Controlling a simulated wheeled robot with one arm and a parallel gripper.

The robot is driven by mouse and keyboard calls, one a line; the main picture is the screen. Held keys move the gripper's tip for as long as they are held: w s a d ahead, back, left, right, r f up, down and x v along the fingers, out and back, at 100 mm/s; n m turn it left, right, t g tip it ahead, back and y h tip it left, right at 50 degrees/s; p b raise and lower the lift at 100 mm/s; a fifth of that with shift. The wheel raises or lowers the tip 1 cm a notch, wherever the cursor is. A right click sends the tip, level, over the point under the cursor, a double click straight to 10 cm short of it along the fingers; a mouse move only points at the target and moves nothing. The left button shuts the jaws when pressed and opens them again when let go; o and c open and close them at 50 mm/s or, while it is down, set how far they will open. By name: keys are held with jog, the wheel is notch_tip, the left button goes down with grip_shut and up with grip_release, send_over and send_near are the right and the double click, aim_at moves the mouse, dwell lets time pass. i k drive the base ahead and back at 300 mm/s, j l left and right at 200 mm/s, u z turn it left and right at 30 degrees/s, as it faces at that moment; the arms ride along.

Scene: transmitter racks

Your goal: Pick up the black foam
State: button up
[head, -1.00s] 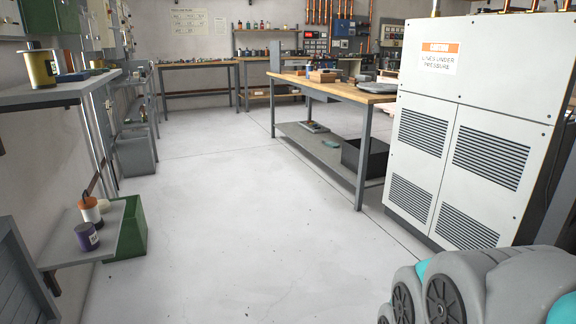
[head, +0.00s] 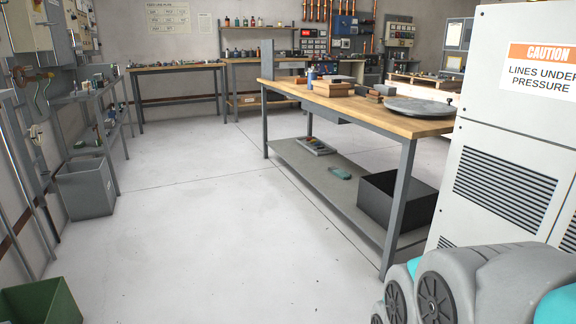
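I cannot make out the black foam for certain in the head view. A workbench (head: 432,126) with a wooden top stands right of centre, with small brown blocks (head: 325,89) and a round grey disc (head: 418,107) on it. A black open box (head: 397,203) sits on its lower shelf; its inside is mostly hidden. My arm's grey links fill the lower right corner. My gripper is not in view.
A white cabinet (head: 512,130) with a caution sign stands close on the right. A grey bin (head: 86,188) and a green bin (head: 40,302) stand along the left. Shelving (head: 88,97) lines the left wall. The floor between is clear.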

aim_at(361, 91)
jog(key=i, duration=2.25)
